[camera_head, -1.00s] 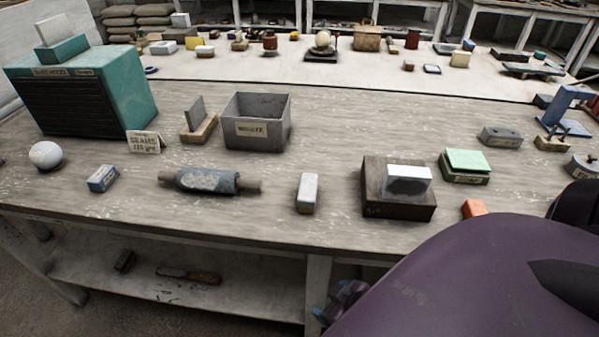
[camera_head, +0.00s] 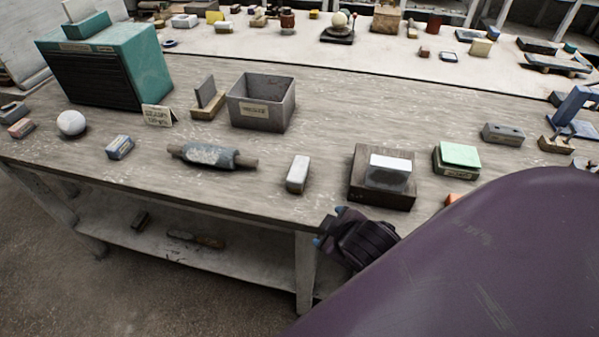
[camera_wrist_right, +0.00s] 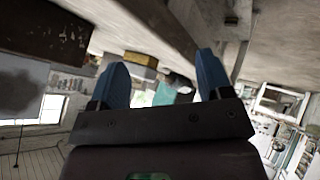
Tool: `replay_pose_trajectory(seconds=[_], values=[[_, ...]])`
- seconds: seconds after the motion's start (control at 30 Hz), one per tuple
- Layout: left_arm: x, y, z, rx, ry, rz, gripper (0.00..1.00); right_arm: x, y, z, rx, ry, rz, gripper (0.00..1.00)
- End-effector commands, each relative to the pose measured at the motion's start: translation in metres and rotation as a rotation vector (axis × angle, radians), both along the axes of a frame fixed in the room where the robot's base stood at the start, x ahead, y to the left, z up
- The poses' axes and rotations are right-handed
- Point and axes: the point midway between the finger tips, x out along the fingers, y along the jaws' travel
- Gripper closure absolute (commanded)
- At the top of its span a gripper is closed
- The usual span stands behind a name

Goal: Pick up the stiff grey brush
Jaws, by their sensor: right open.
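A long brush-like thing (camera_head: 196,239) with a dark end and a brown handle lies on the lower shelf under the bench; it is small and dark, so I cannot be sure that it is the stiff grey brush. My right gripper (camera_head: 322,231) is in front of the bench's front edge, well to the right of that thing and apart from it. The right wrist view shows its two blue fingers (camera_wrist_right: 163,75) spread apart with nothing between them. My left gripper is not in view.
The lower shelf (camera_head: 240,262) also holds a small dark block (camera_head: 141,220). On the bench top (camera_head: 330,130) are a roller (camera_head: 207,156), a pale block (camera_head: 298,174) and a grey bin (camera_head: 262,102).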

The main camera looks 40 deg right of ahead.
Motion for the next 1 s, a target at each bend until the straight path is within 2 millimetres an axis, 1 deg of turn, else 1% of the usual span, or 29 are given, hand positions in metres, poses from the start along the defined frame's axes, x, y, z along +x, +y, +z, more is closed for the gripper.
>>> replay_pose_trajectory(seconds=[0.03,0.17,0.27,0.3,0.37,0.4,0.47,0.5,0.57,0.6,0.7,0.73,0.8,0.87,0.9,1.0], values=[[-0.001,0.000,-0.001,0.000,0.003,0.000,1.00,0.010,0.001,0.006,-0.036,-0.039,0.037,0.28],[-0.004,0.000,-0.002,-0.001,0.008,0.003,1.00,0.040,0.007,0.025,-0.155,-0.167,0.149,0.28],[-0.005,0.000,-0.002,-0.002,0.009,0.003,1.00,0.069,0.017,0.049,-0.295,-0.310,0.277,0.28],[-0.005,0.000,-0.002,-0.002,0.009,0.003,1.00,0.083,0.023,0.062,-0.368,-0.383,0.341,0.28],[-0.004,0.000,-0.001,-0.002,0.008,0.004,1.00,0.101,0.036,0.083,-0.493,-0.498,0.447,0.28],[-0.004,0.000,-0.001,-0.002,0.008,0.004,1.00,0.112,0.046,0.097,-0.580,-0.578,0.519,0.28],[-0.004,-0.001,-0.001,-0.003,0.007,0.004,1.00,0.124,0.062,0.117,-0.712,-0.692,0.624,0.28],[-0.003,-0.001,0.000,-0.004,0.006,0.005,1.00,0.130,0.074,0.129,-0.803,-0.768,0.695,0.28],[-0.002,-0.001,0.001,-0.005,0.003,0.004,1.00,0.136,0.092,0.145,-0.940,-0.881,0.801,0.28],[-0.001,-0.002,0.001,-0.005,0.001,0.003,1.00,0.139,0.105,0.154,-1.032,-0.956,0.871,0.28],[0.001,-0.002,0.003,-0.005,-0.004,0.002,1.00,0.139,0.135,0.170,-1.271,-1.136,1.048,0.28],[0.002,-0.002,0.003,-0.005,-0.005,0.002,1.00,0.138,0.143,0.172,-1.344,-1.189,1.102,0.28],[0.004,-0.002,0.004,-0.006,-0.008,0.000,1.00,0.134,0.161,0.175,-1.514,-1.309,1.227,0.28],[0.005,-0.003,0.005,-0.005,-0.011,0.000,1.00,0.130,0.173,0.173,-1.660,-1.409,1.337,0.28],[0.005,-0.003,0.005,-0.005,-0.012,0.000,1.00,0.127,0.180,0.170,-1.757,-1.474,1.412,0.28],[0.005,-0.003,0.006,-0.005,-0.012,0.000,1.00,0.120,0.187,0.155,-1.989,-1.620,1.607,0.28]])
